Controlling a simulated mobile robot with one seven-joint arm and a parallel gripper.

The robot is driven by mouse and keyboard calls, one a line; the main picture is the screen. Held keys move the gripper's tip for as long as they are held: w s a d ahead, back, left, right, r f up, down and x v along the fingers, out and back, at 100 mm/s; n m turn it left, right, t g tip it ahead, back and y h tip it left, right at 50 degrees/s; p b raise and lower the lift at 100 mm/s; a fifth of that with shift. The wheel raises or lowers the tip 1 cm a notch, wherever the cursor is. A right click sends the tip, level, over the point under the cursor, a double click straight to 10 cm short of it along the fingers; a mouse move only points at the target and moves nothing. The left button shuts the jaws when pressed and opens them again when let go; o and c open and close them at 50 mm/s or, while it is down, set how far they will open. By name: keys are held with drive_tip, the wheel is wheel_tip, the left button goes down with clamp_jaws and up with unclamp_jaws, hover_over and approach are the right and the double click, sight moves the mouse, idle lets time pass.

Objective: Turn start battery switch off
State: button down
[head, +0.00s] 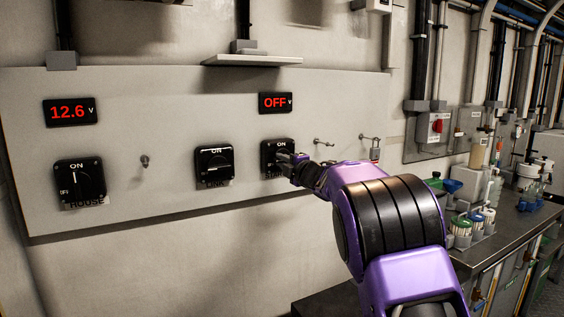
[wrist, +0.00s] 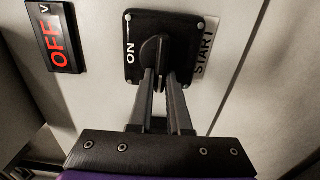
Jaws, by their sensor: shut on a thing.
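The START battery switch (head: 268,148) is a black square plate at the right of the grey wall panel, mostly behind my gripper in the head view. It also shows in the wrist view (wrist: 186,38), with ON at its left side and the START label (wrist: 205,47) at its right. Its knob (wrist: 156,48) lies crosswise to the ON direction. My gripper (wrist: 158,80) is shut on the knob, one finger on each side. The display (head: 275,102) above the switch reads OFF in red. The switch's OFF mark is hidden.
The HOUSE switch (head: 80,182) is at far left under a 12.6 V display (head: 71,111). The LINK switch (head: 214,166) is just left of START. A padlock (head: 375,148) hangs on a peg at right. A counter with bottles (head: 461,228) is further right.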

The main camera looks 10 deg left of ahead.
idle(0.4)
drive_tip(key=c, duration=0.9)
unclamp_jaws()
drive_tip(key=shift+o, duration=0.2)
drive_tip(key=v, duration=1.7)
drive_tip(key=shift+d, duration=0.25)
drive_tip(key=shift+s, duration=0.1)
